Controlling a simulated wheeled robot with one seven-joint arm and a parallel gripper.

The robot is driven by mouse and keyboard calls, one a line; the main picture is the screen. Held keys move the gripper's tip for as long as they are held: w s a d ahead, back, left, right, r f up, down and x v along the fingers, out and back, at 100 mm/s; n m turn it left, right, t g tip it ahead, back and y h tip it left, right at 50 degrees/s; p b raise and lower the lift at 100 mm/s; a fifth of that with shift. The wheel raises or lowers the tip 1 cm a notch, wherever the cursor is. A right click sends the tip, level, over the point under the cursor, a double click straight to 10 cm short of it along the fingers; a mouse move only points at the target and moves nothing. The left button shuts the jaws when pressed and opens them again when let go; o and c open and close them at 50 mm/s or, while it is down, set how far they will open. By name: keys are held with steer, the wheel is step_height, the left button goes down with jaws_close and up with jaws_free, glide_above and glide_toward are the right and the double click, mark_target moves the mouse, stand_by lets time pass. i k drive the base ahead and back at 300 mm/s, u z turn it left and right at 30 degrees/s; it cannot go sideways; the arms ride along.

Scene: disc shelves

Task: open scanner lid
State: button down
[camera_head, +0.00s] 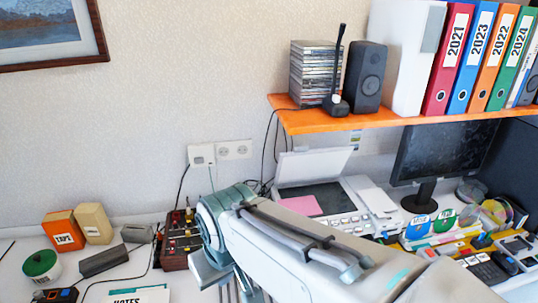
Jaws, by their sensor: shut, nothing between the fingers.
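The scanner (345,220) is a white flatbed machine on the desk, below the orange shelf. Its lid (313,166) is raised and leans back near the wall, above the dark glass (316,196). A pink sheet (301,206) lies on the front left of the glass. My arm crosses the lower middle and hides the scanner's front left part. My gripper (232,290) points down at the bottom edge, left of the scanner and apart from the lid. It is shut and empty, with its fingertips partly cut off.
The orange shelf (400,119) with discs, a speaker (364,77) and binders overhangs the scanner's right side. A monitor (445,150) and disc holders stand to the right. A dark red device (180,240) stands left of my gripper. Boxes and cables lie farther left.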

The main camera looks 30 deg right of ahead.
mark_target(302, 164)
steer(key=k, duration=0.4)
steer(key=z, duration=0.75)
steer(key=i, duration=0.45)
